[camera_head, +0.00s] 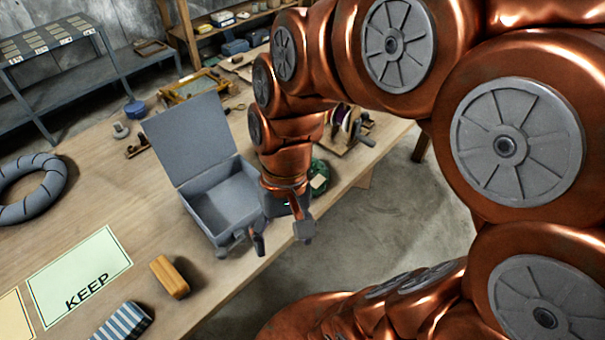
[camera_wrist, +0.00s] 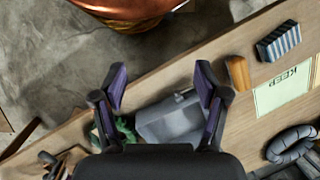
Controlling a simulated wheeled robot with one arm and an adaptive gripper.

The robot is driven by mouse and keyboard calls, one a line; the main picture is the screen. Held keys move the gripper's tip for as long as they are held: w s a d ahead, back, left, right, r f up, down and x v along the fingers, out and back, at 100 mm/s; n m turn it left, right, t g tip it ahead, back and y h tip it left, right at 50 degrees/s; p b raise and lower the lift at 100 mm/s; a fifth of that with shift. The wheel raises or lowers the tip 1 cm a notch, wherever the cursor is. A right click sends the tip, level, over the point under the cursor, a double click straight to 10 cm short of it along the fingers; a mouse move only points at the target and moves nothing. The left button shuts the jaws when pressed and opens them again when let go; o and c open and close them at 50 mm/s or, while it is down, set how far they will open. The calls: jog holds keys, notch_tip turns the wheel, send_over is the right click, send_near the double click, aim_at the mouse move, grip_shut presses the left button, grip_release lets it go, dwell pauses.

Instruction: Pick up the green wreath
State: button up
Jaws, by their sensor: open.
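The green wreath (camera_head: 321,169) lies on the workbench just right of the open grey box, partly hidden behind my arm in the head view. A small pale patch shows on it. In the wrist view, part of the green wreath (camera_wrist: 124,130) shows beside the left finger, which hides some of it. My gripper (camera_head: 281,238) is open and empty, pointing down near the bench's front edge, in front of the box. In the wrist view, the open fingers of my gripper (camera_wrist: 161,80) frame the bench edge and the box, with the wreath to the left.
The grey box (camera_head: 224,203) stands open with its lid raised. A grey ring (camera_head: 32,190), a KEEP sheet (camera_head: 80,275), a wooden block (camera_head: 170,277) and a striped block (camera_head: 122,322) lie left. A spool device (camera_head: 348,130) stands behind the wreath. Bare floor lies past the bench edge.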

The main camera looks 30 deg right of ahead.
jog(key=w+d+f+m+t+y+b, duration=0.1)
jog(key=w+d+f+m+y+b, duration=0.15)
jog(key=w+m, duration=0.5)
jog(key=w+d+f+m+t+y+b, duration=0.1)
jog(key=w+d+f+m+t+y, duration=0.2)
jog(key=w, duration=0.8)
jog(key=w+d+f+m+t+b, duration=0.1)
jog(key=w+d+f+m+t, duration=0.1)
jog(key=d, duration=0.6)
jog(key=w+d+f+m+t+y+b, duration=0.1)
jog(key=w+d+f+m+t, duration=0.1)
jog(key=d+f+m, duration=0.3)
jog(key=w+d+f+m+t+b, duration=0.1)
jog(key=d+m, duration=0.5)
jog(key=d, duration=0.6)
jog(key=shift+w+f+t+y, duration=0.15)
jog(key=shift+w+f+t, duration=0.2)
jog(key=shift+f, duration=0.35)
jog(key=shift+w+f+t+y, duration=0.1)
jog(key=shift+w+f+t, duration=0.25)
jog(key=shift+f, duration=0.35)
jog(key=shift+d+f+m, duration=0.2)
jog(key=shift+d+m, duration=0.05)
jog(key=shift+p+x, duration=0.3)
jog(key=shift+x, duration=3.45)
jog(key=shift+w+r, duration=0.15)
jog(key=shift+w, duration=0.05)
grip_shut()
